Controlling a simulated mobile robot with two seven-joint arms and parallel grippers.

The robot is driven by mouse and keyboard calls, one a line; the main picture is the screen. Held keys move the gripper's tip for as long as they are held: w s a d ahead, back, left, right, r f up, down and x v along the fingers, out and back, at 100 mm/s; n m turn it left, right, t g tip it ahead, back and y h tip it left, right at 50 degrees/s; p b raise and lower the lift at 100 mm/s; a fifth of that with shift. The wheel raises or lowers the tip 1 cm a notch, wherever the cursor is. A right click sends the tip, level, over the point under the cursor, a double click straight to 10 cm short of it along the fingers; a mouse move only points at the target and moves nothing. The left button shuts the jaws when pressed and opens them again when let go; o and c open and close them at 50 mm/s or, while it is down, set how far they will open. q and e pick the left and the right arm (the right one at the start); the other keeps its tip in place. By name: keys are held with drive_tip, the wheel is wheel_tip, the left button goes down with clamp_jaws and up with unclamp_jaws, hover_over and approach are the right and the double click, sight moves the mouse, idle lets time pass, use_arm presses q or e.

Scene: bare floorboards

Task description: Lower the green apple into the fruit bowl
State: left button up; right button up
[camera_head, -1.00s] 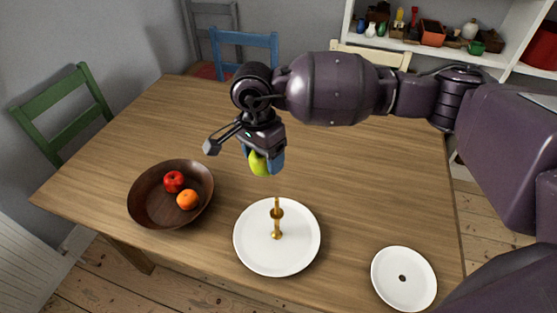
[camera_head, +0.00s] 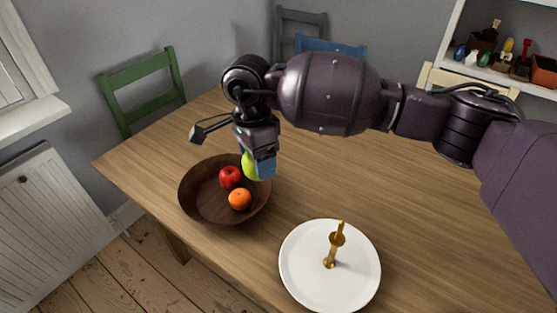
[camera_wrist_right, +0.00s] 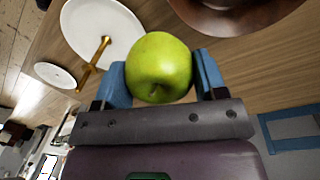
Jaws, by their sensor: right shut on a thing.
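The green apple (camera_wrist_right: 158,68) is held between the two blue fingers of my right gripper (camera_wrist_right: 160,80) in the right wrist view. In the head view the apple (camera_head: 249,165) shows partly behind the fingers of my right gripper (camera_head: 257,166), near the right rim of the bowl. The brown fruit bowl (camera_head: 200,212) stands on the table and holds a red apple (camera_head: 230,177) and an orange (camera_head: 240,199). The bowl (camera_wrist_right: 232,22) also shows at the top of the right wrist view, apart from the held apple. My left gripper is not in view.
A white plate stand (camera_head: 305,282) with a gold post (camera_head: 335,243) stands right of the bowl on the wooden table (camera_head: 400,200). A green chair (camera_head: 143,90) and a blue chair (camera_head: 331,47) stand around it. A shelf (camera_head: 480,72) with small items is at the back right.

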drive_tip(key=b, duration=0.8)
hover_over(209, 204)
wheel_tip(209, 204, down, 9)
use_arm(q)
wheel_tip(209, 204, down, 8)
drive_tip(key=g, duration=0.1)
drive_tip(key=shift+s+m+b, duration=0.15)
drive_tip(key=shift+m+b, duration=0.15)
drive_tip(key=shift+b, duration=0.05)
use_arm(e)
drive_tip(key=shift+w+a, duration=0.1)
drive_tip(key=shift+w, duration=0.1)
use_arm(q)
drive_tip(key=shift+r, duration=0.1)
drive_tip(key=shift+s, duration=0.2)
use_arm(e)
drive_tip(key=shift+f+b, duration=0.3)
drive_tip(key=shift+f, duration=1.2)
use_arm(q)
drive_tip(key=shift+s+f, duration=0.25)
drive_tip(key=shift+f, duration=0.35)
use_arm(e)
drive_tip(key=shift+f, duration=0.65)
use_arm(q)
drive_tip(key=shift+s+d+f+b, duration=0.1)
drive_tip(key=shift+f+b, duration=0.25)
drive_tip(key=shift+b, duration=0.4)
use_arm(e)
drive_tip(key=shift+f, duration=2.55)
